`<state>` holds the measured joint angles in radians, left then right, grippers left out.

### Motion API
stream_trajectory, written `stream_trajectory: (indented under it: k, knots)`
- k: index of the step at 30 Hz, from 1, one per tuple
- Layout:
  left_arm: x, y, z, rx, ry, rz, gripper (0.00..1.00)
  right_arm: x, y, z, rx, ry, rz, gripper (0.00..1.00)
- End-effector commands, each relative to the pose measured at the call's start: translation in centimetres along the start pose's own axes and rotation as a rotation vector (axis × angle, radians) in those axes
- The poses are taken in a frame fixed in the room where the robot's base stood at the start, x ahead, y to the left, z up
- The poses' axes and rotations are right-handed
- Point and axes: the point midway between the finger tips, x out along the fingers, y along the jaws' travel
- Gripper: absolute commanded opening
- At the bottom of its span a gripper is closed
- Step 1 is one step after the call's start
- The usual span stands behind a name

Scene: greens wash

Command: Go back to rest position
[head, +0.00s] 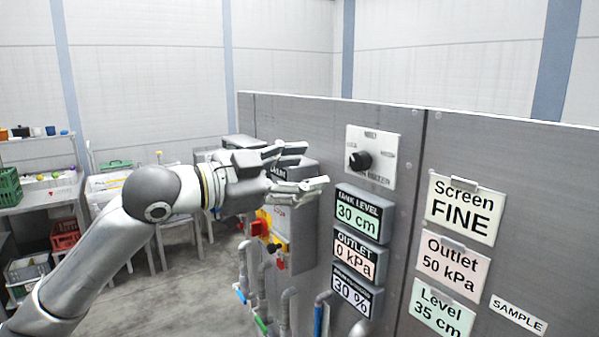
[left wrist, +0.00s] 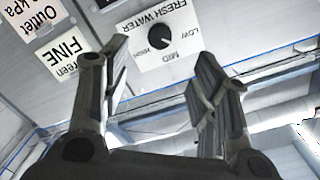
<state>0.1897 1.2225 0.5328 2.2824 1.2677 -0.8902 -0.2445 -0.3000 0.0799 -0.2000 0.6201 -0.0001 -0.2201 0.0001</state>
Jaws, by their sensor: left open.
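My left gripper (head: 300,170) reaches in from the left in the head view, in front of the grey panel (head: 400,130). Its fingers are spread and nothing is between them. The left wrist view shows the same open fingers (left wrist: 160,90), with a black knob on a white plate beyond them. In the head view the knob (head: 360,161) is to the right of the fingertips and apart from them. It also shows in the left wrist view (left wrist: 160,40), where its plate reads FRESH WATER, LOW, MID and HIGH. My right gripper is not in view.
Display boxes (head: 362,217) read 30 cm, 0 kPa and 30 %. Cards to their right include Screen FINE (head: 462,209). Pipes (head: 285,312) stand below the gripper. A shelf table (head: 45,197) and crates (head: 27,268) are at the left. Grey floor lies open between.

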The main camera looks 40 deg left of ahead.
Motion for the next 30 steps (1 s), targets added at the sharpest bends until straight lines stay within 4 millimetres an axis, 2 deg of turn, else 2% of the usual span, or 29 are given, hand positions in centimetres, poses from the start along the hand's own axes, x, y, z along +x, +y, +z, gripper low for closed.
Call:
stream_trajectory:
  k: [10,14,17,20,25,30]
  knots:
    - [0.0,0.0,0.1,-0.001,-0.001,0.000,0.55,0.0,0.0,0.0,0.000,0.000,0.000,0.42]
    - [0.6,0.8,1.8,-0.021,-0.032,0.010,0.55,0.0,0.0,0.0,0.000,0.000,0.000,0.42]
    - [1.5,2.6,5.4,-0.059,-0.098,0.026,0.55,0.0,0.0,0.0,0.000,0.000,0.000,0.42]
    - [2.4,5.7,10.4,-0.113,-0.196,0.049,0.55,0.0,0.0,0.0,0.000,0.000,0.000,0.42]
    - [2.6,12.3,18.7,-0.205,-0.378,0.092,0.55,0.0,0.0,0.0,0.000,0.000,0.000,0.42]
    - [1.1,20.0,25.5,-0.295,-0.562,0.135,0.55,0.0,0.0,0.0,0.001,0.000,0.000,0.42]
